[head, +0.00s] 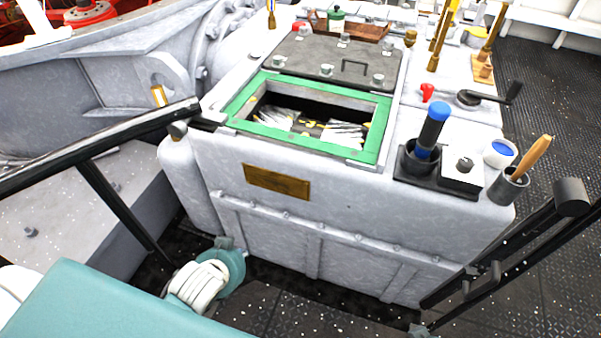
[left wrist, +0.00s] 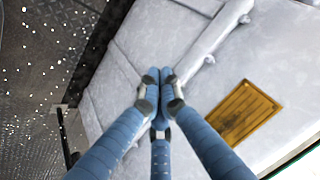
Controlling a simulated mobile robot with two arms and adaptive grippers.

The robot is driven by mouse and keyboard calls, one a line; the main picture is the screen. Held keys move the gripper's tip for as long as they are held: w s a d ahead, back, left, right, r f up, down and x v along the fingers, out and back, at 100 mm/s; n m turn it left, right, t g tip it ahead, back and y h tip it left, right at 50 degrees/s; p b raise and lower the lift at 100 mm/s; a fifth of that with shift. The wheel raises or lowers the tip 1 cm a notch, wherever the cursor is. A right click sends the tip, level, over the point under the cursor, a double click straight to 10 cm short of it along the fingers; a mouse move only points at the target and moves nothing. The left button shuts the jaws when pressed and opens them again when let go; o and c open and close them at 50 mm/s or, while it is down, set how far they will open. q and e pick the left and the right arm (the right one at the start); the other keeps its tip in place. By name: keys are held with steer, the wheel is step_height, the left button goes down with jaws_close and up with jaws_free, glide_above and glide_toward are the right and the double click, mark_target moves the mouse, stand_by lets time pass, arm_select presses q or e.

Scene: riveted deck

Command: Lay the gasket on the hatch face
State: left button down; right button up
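A green rectangular frame, which looks like the gasket (head: 245,97), lies around the open hatch hole on top of the grey housing. It looks flat on the hatch face (head: 222,116), with small bits of pale metal at its corners. My left gripper (head: 236,247) is low in front of the housing, below the brass plate and well away from the gasket. Its fingers are mostly hidden in the head view. In the left wrist view, its blue fingers (left wrist: 160,82) come together at the tips with nothing visible between them. My right gripper is not in view.
A dark lid (head: 340,60) with a handle and knobs lies behind the hole. A blue-handled tool (head: 433,125), a white pot (head: 499,153) and a cup with a wooden handle (head: 509,187) stand on the right. Black rails (head: 110,145) flank the housing.

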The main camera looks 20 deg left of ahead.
mark_target(300, 156)
arm_select(q)
steer(key=w+a+r+m+t+h+b, duration=0.25)
steer(key=w+r+m+t, duration=0.45)
steer(key=w+r, duration=0.4)
steer(key=s+d+r+m+h, duration=0.2)
steer(key=d+r+m+h, duration=0.4)
steer(key=r+m+h, duration=0.6)
steer(key=w+d+f+m, duration=0.1)
steer(key=w+d, duration=0.1)
steer(key=w, duration=0.1)
steer(key=w+d+y, duration=0.1)
steer(key=w+d, duration=0.1)
steer(key=w, duration=0.1)
steer(key=w+d+f+m, duration=0.1)
steer(key=w+d, duration=0.1)
steer(key=w, duration=0.2)
steer(key=shift+w+d+f+m+g+y, duration=0.1)
steer(key=shift+d+f+m+g+y, duration=0.15)
steer(key=shift+f+m+g+y, duration=0.1)
steer(key=shift+w, duration=0.45)
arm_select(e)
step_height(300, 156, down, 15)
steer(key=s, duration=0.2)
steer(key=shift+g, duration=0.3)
